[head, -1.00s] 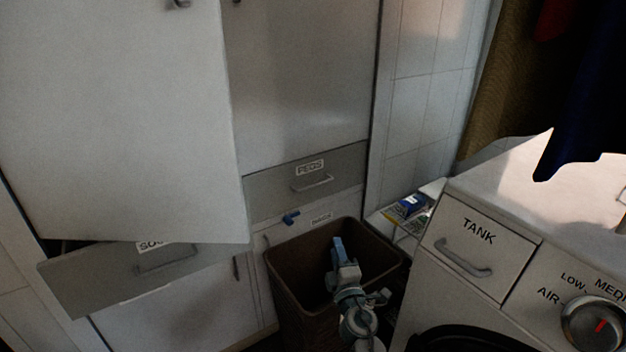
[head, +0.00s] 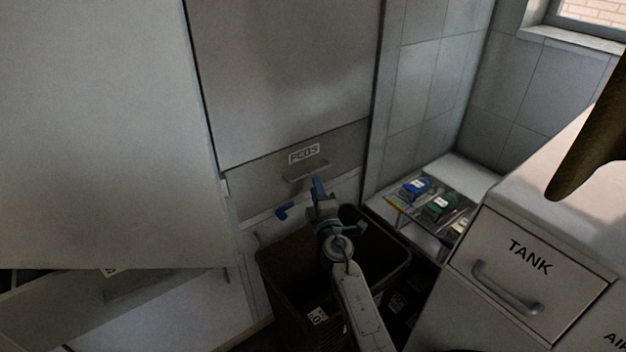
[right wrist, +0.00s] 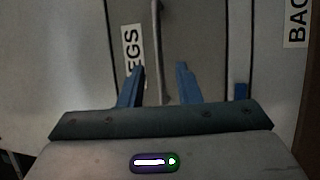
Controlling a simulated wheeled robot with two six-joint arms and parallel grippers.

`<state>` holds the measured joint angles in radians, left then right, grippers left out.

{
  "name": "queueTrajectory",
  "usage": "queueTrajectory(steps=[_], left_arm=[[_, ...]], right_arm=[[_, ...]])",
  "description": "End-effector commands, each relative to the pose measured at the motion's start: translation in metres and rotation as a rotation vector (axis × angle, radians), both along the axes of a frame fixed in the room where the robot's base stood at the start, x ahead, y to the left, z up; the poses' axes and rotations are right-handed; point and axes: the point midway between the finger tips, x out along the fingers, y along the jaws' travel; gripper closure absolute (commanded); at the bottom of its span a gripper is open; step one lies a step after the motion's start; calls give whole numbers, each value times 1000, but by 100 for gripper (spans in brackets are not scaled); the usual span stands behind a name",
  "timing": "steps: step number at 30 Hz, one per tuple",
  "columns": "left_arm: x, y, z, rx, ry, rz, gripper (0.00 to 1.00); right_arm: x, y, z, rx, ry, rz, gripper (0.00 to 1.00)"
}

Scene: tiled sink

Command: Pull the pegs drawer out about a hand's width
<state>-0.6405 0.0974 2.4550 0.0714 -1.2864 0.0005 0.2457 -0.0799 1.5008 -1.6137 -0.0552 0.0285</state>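The pegs drawer (head: 262,182) is a grey front with a white PEGS label (head: 303,154) and a bar handle (head: 300,177). Its front looks flush with the cabinet. My right gripper (head: 318,185) is just in front of the drawer, near the handle's right part. In the right wrist view its two blue fingers (right wrist: 159,68) are open and apart, with the handle (right wrist: 158,40) showing between them and the label (right wrist: 132,55) beside it. I cannot tell whether the fingertips reach around the bar. My left gripper is not in view.
A brown bin (head: 285,262) stands below my right arm. A large white door (head: 95,130) hangs open at left, above a pulled-out drawer (head: 45,310). A small blue piece (head: 285,211) sits below the pegs drawer. A shelf with small boxes (head: 440,207) and the TANK machine (head: 528,265) are at right.

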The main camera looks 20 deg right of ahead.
Motion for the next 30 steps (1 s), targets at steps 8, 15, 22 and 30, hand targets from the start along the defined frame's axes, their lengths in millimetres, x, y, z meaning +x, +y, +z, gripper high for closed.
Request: queueTrajectory(steps=[8,15,22,30], left_arm=[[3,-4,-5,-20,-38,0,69],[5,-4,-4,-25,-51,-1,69],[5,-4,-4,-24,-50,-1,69],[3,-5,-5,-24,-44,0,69]], right_arm=[[35,-2,5,-1,0,-1,69],[41,-3,7,0,0,-1,69],[40,-2,7,0,0,-1,87],[40,-2,7,0,1,0,100]])
